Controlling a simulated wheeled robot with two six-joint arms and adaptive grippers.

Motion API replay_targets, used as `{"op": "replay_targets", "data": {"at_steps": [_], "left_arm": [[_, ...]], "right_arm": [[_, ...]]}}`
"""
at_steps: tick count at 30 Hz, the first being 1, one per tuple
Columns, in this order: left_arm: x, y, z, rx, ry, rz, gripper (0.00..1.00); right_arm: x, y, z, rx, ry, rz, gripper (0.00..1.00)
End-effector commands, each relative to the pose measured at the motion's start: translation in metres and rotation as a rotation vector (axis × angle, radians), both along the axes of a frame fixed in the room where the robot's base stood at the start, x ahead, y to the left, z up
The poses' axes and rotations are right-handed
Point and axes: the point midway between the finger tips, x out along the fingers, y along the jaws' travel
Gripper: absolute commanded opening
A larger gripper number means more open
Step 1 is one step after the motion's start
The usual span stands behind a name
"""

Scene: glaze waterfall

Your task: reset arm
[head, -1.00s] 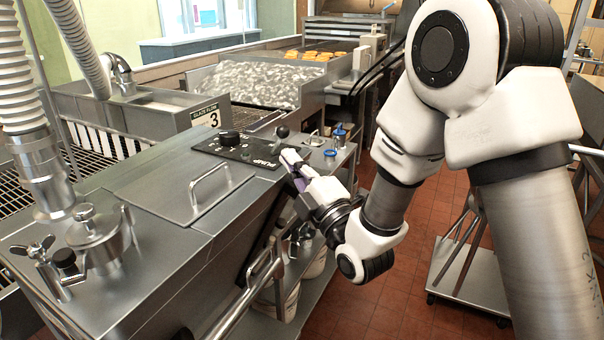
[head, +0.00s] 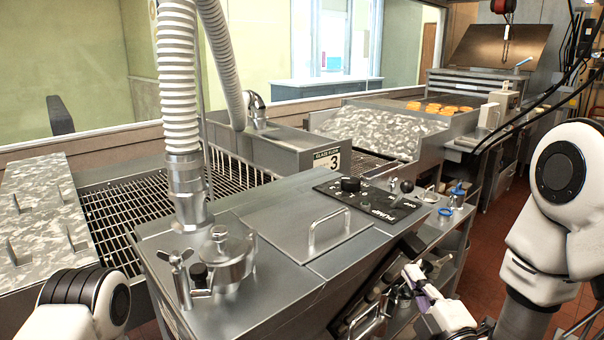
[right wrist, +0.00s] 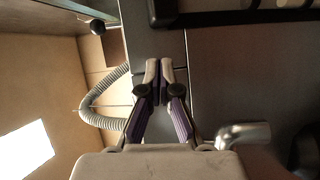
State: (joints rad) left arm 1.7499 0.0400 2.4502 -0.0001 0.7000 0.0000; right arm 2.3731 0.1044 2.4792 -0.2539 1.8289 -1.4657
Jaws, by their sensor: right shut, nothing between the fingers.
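My right gripper (head: 413,277) is shut and empty at the lower right of the head view, beside the front of the steel glaze machine (head: 275,255). Its two fingertips meet in the right wrist view (right wrist: 160,68), with purple pads behind them. My right arm (head: 540,215) comes in from the right edge. Part of my left arm (head: 90,305) shows at the bottom left; its gripper is out of view.
The machine top carries a black pump panel (head: 368,200), a lid handle (head: 328,228) and a ribbed hose (head: 178,80). A wire conveyor (head: 120,212) lies left. Donuts (head: 440,107) sit at the back. Red floor (head: 515,230) is open at right.

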Motion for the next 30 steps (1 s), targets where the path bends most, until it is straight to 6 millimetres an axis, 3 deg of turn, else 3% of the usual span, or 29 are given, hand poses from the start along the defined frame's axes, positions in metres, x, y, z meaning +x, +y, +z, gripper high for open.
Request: {"op": "replay_targets", "data": {"at_steps": [1, 3, 5, 6, 8, 9, 12, 15, 18, 21, 30], "left_arm": [[0.000, 0.000, 0.000, 0.000, 0.000, 0.000, 0.68], [0.000, 0.000, 0.000, 0.000, 0.000, 0.000, 0.68], [0.000, 0.000, 0.000, 0.000, 0.000, 0.000, 0.68], [0.000, 0.000, 0.000, 0.000, 0.000, 0.000, 0.68], [0.000, 0.000, 0.000, 0.000, 0.000, 0.000, 0.68], [0.000, 0.000, 0.000, 0.000, 0.000, 0.000, 0.68], [0.000, 0.000, 0.000, 0.000, 0.000, 0.000, 0.68], [0.000, 0.000, 0.000, 0.000, 0.000, 0.000, 0.68], [0.000, 0.000, 0.000, 0.000, 0.000, 0.000, 0.68], [0.000, 0.000, 0.000, 0.000, 0.000, 0.000, 0.68], [0.000, 0.000, 0.000, 0.000, 0.000, 0.000, 0.68]], "right_arm": [[-0.004, 0.001, -0.047, -0.007, 0.099, -0.001, 0.00], [-0.015, 0.001, -0.109, -0.009, 0.261, -0.007, 0.00], [-0.030, 0.001, -0.162, 0.030, 0.421, -0.014, 0.00], [-0.043, 0.000, -0.196, 0.069, 0.534, -0.027, 0.00], [-0.068, -0.001, -0.245, 0.143, 0.708, -0.059, 0.00], [-0.088, -0.003, -0.276, 0.205, 0.830, -0.093, 0.00], [-0.149, -0.008, -0.344, 0.391, 1.134, -0.242, 0.00], [-0.220, -0.016, -0.389, 0.651, 1.420, -0.536, 0.00], [-0.259, -0.022, -0.398, 0.901, 1.535, -0.862, 0.00], [-0.281, -0.023, -0.400, 1.042, 1.558, -1.063, 0.00], [-0.284, -0.023, -0.400, 1.097, 1.545, -1.117, 0.00]]}}
